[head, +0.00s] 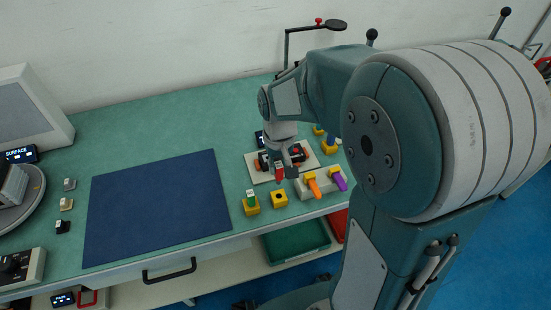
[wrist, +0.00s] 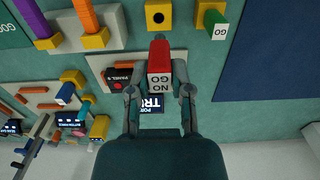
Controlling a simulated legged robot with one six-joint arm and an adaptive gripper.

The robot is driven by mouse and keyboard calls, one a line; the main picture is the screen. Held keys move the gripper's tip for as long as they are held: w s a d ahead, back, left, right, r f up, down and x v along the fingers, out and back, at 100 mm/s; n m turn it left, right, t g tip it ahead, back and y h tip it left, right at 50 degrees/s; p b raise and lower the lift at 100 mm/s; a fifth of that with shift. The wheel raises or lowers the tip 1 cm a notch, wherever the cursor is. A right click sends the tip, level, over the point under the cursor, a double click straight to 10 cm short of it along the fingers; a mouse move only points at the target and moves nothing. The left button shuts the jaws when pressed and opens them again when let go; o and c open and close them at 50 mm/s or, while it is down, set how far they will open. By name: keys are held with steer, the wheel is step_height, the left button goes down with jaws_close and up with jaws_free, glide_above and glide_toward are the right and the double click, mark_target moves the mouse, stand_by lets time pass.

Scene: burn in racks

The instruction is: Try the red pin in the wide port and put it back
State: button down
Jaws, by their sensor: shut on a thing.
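The red pin (wrist: 158,50) with a white "NO GO" face is held between the two fingers of my gripper (wrist: 158,92) in the wrist view. In the head view the red pin (head: 279,171) hangs below my gripper (head: 283,160), over or beside a white plate (head: 253,166). An empty yellow block (wrist: 158,15) with a dark hole stands near the pin; it also shows in the head view (head: 279,199). A green pin (wrist: 210,18) with a "GO" label stands in another yellow block (head: 251,208). I cannot tell which opening is the wide port.
Orange (head: 313,184) and purple (head: 339,180) pins stand on a pale block right of the empty yellow block. A black "PANEL" device (wrist: 120,78) lies on the plate. A dark sign (wrist: 151,104) is partly hidden by my gripper. A blue mat (head: 155,205) covers clear table at left.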

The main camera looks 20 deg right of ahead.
mark_target(279, 180)
steer(key=shift+w+d+f, duration=0.1)
steer(key=shift+d+f, duration=0.1)
steer(key=shift+f, duration=0.7)
steer(key=shift+a+f, duration=0.15)
steer(key=shift+f, duration=2.1)
steer(key=shift+f, duration=1.3)
stand_by(1.4)
stand_by(0.9)
steer(key=shift+c, duration=2.3)
jaws_free()
steer(key=shift+r, duration=0.1)
step_height(279, 180, up, 12)
steer(key=shift+f, duration=0.15)
